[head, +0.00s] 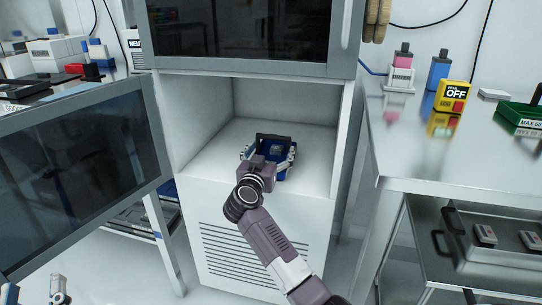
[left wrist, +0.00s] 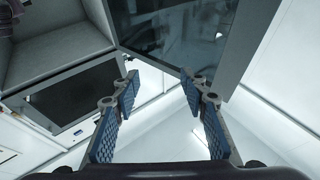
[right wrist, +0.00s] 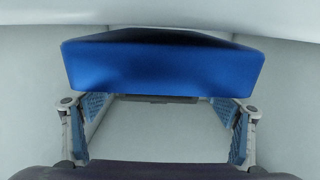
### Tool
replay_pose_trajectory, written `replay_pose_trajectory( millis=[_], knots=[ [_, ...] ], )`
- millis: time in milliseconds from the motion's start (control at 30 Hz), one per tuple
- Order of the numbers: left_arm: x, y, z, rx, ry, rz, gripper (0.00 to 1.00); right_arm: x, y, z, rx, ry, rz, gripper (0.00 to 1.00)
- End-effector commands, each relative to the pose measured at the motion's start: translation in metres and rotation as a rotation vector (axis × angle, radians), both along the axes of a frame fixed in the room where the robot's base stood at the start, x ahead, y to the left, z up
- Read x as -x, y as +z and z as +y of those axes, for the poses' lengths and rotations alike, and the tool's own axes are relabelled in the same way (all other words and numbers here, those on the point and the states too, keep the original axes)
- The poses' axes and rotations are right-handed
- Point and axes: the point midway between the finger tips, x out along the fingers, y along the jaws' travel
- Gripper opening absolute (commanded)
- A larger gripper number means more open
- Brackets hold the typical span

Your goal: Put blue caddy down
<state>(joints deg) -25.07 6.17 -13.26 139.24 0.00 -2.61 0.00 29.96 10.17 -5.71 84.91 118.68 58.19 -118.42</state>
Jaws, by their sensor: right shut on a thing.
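The blue caddy (head: 281,174) is inside the open white bay of the cabinet, at or just above the bay floor (head: 308,135). I cannot tell whether it touches the floor. Its dark upright part is at the back. My right gripper (head: 268,156) is shut on the caddy, its arm reaching in from the front. In the right wrist view, the caddy's blue body (right wrist: 162,65) spans the space ahead of the fingers (right wrist: 158,110). My left gripper (left wrist: 162,88) is open and empty; in the head view it is at the bottom left edge (head: 58,290).
Side walls and a dark-windowed upper door (head: 265,30) bound the bay. An open dark-glass door (head: 85,145) stands at the left. The metal bench (head: 440,150) at right carries a yellow OFF box (head: 452,96) and bottles. Below it is a tray (head: 480,262).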

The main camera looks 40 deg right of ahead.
Motion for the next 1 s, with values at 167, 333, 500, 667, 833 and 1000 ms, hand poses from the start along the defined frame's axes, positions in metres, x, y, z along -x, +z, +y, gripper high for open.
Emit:
replay_pose_trajectory(
  millis=[167, 333, 500, 667, 833, 1000],
  knots=[
    [0.009, 0.02, 0.0, 0.027, -0.006, -0.097, 0.4, 0.0, -0.006, 0.0, 0.003, 0.001, -0.003, 0.51],
    [0.01, 0.023, 0.0, 0.032, -0.007, -0.113, 0.4, 0.0, -0.006, 0.0, 0.003, 0.001, -0.003, 0.51],
    [0.01, 0.023, 0.0, 0.03, -0.007, -0.109, 0.4, 0.0, -0.006, 0.0, 0.002, 0.001, -0.003, 0.51],
    [0.008, 0.019, -0.001, 0.025, -0.006, -0.089, 0.4, 0.0, -0.007, 0.0, 0.002, 0.001, -0.003, 0.51],
    [0.006, 0.015, -0.001, 0.02, -0.005, -0.072, 0.4, 0.0, -0.01, 0.0, 0.0, 0.001, -0.001, 0.9],
    [0.006, 0.016, -0.001, 0.021, -0.005, -0.074, 0.4, 0.0, -0.01, 0.0, 0.0, 0.001, -0.001, 0.98]
  ],
)
